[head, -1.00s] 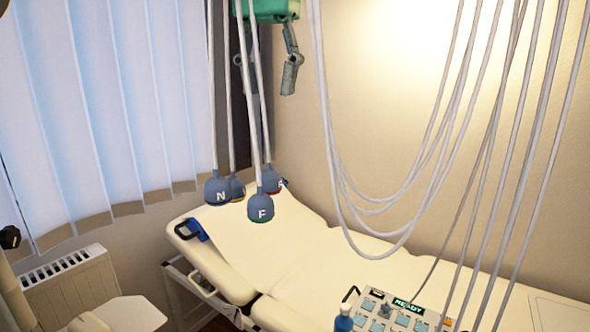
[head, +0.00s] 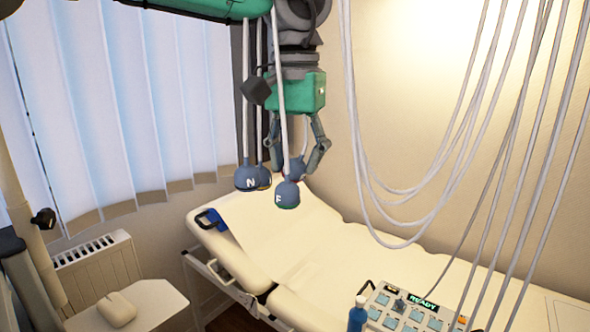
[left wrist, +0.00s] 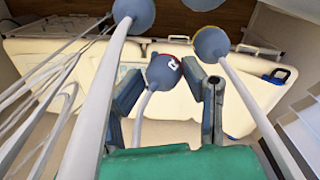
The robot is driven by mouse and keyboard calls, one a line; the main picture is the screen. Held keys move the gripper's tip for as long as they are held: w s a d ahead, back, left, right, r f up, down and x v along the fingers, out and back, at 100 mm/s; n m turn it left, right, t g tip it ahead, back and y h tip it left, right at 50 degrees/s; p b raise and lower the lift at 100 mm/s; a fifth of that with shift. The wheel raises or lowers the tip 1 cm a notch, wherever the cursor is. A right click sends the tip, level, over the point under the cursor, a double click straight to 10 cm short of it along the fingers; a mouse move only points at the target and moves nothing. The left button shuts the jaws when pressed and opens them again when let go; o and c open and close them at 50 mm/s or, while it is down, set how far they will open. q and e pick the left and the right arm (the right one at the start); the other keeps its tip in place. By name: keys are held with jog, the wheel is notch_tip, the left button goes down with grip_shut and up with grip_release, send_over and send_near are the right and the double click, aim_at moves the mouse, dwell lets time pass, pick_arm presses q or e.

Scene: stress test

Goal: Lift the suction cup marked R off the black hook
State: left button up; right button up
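The suction cup marked R (left wrist: 163,70) is blue-grey with a red rim and hangs on a pale hose. In the left wrist view it sits between the fingers of my left gripper (left wrist: 166,76), with gaps visible. In the head view, my left gripper (head: 302,158) points down with its fingers spread, and the R cup (head: 298,168) is partly hidden behind the cup marked F (head: 287,194). The cup marked N (head: 250,178) hangs left of F, with another cup (head: 266,178) behind it. I cannot make out the black hook. My right gripper is not in view.
A cream couch (head: 330,245) lies below the cups. Several pale hoses (head: 365,170) loop down on the right. A keypad unit reading READY (head: 405,312) is at the lower right. Window blinds (head: 120,100) and a radiator (head: 95,262) are on the left.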

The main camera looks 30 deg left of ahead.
aim_at(296, 159)
pick_arm(q)
jog(key=shift+d+f, duration=0.2)
jog(key=shift+f, duration=0.45)
jog(key=shift+w+a, duration=0.1)
jog(key=shift+c, duration=1.1)
jog(key=shift+a, duration=0.5)
jog(key=shift+c, duration=0.7)
jog(key=shift+d+r, duration=0.15)
jog(key=shift+r, duration=0.2)
jog(key=r, duration=0.8)
jog(key=shift+d+r, duration=0.2)
jog(key=shift+r, duration=0.15)
jog(key=shift+a+r, duration=0.25)
jog(key=shift+r, duration=0.1)
